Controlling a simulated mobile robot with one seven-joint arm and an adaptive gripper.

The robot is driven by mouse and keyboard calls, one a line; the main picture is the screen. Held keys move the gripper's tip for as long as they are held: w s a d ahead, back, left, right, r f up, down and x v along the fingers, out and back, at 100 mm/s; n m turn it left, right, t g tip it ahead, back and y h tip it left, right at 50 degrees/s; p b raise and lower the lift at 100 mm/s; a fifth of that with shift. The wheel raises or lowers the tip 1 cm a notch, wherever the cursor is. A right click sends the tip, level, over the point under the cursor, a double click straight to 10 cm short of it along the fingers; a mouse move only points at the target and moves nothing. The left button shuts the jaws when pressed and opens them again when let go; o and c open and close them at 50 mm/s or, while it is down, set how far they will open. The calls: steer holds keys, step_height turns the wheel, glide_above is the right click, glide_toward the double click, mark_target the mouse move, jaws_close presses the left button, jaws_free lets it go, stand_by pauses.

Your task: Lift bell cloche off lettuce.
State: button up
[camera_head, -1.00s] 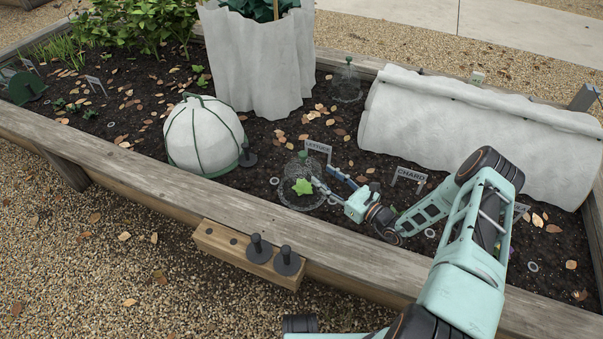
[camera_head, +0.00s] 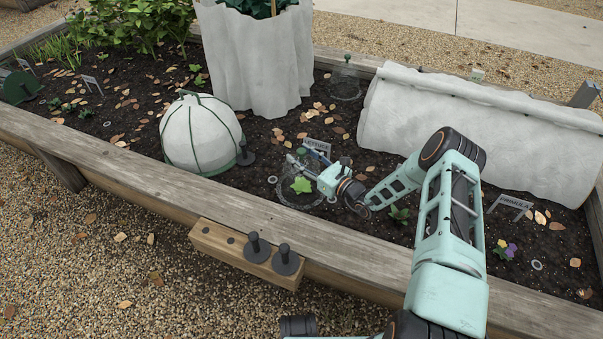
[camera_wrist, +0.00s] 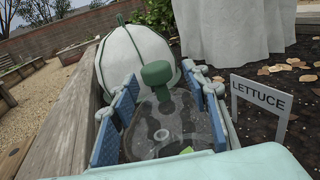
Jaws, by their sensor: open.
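The clear bell cloche (camera_head: 287,197) stands on the soil around a small bright green lettuce (camera_head: 301,185). Its dark green knob (camera_wrist: 156,74) shows in the wrist view between the two blue-padded fingers of my gripper (camera_wrist: 160,112). The clear dome lies below the knob, and a little lettuce (camera_wrist: 187,151) shows through it. In the head view my gripper (camera_head: 304,158) is at the top of the cloche and hides part of it. The fingers are open, with a gap on each side of the knob. Contact is not visible.
The LETTUCE sign (camera_wrist: 260,97) stands just right of my gripper in the wrist view. A white domed cover (camera_head: 202,135) is to the left, with a dark peg (camera_head: 245,155) beside it. The wooden bed edge (camera_head: 180,181) runs along the front. Another clear cloche (camera_head: 346,86) stands behind.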

steer(key=shift+c, duration=0.7)
jaws_close()
steer(key=shift+r, duration=0.1)
